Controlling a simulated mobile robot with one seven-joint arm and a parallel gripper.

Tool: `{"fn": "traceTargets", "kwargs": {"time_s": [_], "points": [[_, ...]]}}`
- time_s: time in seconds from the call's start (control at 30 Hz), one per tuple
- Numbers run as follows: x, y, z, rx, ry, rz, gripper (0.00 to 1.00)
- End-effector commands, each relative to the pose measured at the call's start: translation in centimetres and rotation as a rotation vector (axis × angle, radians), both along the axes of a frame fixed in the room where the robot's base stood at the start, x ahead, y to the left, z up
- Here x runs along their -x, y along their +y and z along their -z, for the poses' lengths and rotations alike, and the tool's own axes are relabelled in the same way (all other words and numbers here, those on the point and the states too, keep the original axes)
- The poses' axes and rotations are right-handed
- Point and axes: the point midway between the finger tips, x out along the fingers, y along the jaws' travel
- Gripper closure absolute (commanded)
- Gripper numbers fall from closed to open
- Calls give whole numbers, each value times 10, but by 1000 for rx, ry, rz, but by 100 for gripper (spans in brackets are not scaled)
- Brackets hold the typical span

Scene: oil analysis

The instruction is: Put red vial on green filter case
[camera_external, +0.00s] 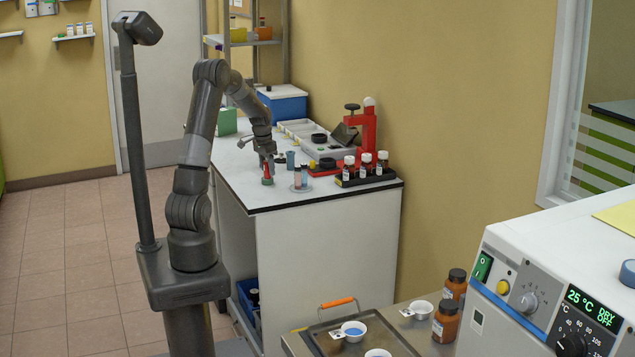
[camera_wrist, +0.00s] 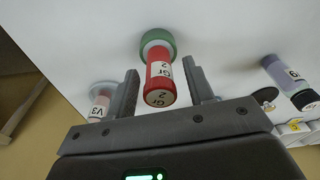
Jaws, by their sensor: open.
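The red vial (camera_wrist: 160,75), labelled "Gr 2", stands upright on the round green filter case (camera_wrist: 157,39) in the wrist view, its end facing the camera. In the external view the red vial (camera_external: 267,171) shows small, with the green case (camera_external: 267,181) under it on the white bench. My gripper (camera_wrist: 163,85) is open, with one finger on each side of the vial and a visible gap on both sides. In the external view my gripper (camera_external: 266,160) is just above and around the vial's upper part.
A vial marked "V3" (camera_wrist: 100,104) stands left of the gripper in the wrist view, and a purple-grey vial (camera_wrist: 284,76) stands to the right. On the white bench (camera_external: 237,175), a red stand (camera_external: 369,128) and a dark rack of bottles (camera_external: 364,180) are to the right.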

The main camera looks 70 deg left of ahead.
Motion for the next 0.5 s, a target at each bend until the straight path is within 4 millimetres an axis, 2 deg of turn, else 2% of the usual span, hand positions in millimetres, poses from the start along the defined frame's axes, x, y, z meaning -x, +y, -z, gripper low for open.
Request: {"fn": "traceTargets", "kwargs": {"time_s": [0.17, 0.27, 0.5], "points": [[0, 0, -10, -2, -2, 0, 52], [2, 0, -26, -4, -3, 0, 52], [9, -1, -78, -3, -2, 0, 52]]}}
